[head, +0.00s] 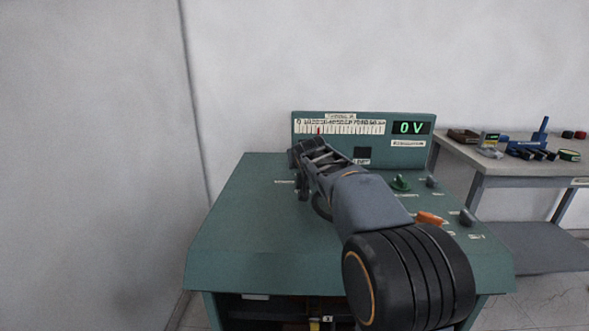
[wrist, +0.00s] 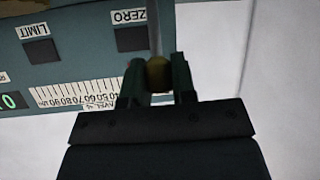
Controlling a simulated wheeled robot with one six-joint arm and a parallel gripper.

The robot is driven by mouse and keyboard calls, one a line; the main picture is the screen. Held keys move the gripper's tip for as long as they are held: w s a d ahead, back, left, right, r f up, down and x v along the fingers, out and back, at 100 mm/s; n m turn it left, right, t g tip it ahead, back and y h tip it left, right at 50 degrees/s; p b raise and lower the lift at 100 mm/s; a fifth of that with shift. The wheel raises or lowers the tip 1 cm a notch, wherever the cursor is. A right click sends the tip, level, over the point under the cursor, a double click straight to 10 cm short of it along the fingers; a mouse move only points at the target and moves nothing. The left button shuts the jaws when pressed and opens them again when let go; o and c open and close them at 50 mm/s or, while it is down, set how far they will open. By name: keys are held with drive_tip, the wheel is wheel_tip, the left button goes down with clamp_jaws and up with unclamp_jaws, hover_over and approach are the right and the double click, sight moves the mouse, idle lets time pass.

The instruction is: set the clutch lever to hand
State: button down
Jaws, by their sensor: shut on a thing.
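My gripper (wrist: 157,84) is shut on the round, dull-yellow knob (wrist: 158,72) of a lever, one finger on each side. A grey rod (wrist: 153,28) runs from the knob toward the panel in the wrist view. This seems to be the clutch lever, but no clutch or hand label can be read. In the head view my gripper (head: 302,152) is at the left of the green console (head: 240,215), just in front of its upright panel, and hides the lever. The lever's setting cannot be told.
The upright panel (head: 350,147) has a scale (head: 350,127) and a display (head: 411,128) reading 0 V. The wrist view shows ZERO (wrist: 131,39) and LIMIT (wrist: 41,51) windows upside down. A green knob (head: 400,183) and orange handle (head: 429,218) are right of my arm. A table (head: 480,165) stands right.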

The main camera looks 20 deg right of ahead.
idle(0.3)
drive_tip(key=c, duration=0.9)
unclamp_jaws()
drive_tip(key=shift+c, duration=0.2)
drive_tip(key=shift+r, duration=0.3)
wheel_tip(320, 180, up, 3)
drive_tip(key=shift+f+p, duration=0.1)
drive_tip(key=shift+p, duration=0.55)
drive_tip(key=d+r+v, duration=0.1)
drive_tip(key=r+v, duration=0.1)
drive_tip(key=v, duration=1.4)
drive_tip(key=shift+d+r+p, duration=0.2)
drive_tip(key=shift+d+p, duration=0.1)
drive_tip(key=shift+p, duration=0.05)
